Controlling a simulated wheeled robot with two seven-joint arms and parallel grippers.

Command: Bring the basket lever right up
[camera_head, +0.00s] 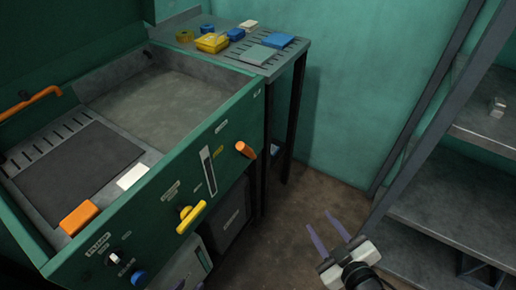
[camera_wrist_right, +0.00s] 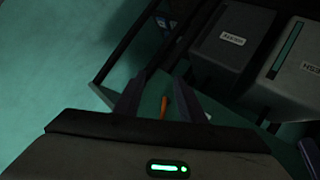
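The green fryer-like unit (camera_head: 235,115) stands at the left in the head view. An orange lever (camera_head: 245,149) sticks out at the right of its front panel, beside a light vertical slot (camera_head: 208,170). A yellow handle (camera_head: 191,216) is lower on the panel. I cannot read which one is the basket lever. My right gripper (camera_head: 330,234) is open and empty, to the right of and below the orange lever, apart from it. In the right wrist view an orange piece (camera_wrist_right: 163,107) shows between the open fingers, farther off. At most a sliver of my left gripper shows at the bottom edge.
A side table (camera_head: 258,68) with yellow and blue items stands behind the unit. Grey shelves (camera_head: 440,210) are at the right. Dials, a blue knob (camera_head: 138,277) and an orange block (camera_head: 79,217) are on the unit. Floor (camera_head: 300,200) between unit and shelves is clear.

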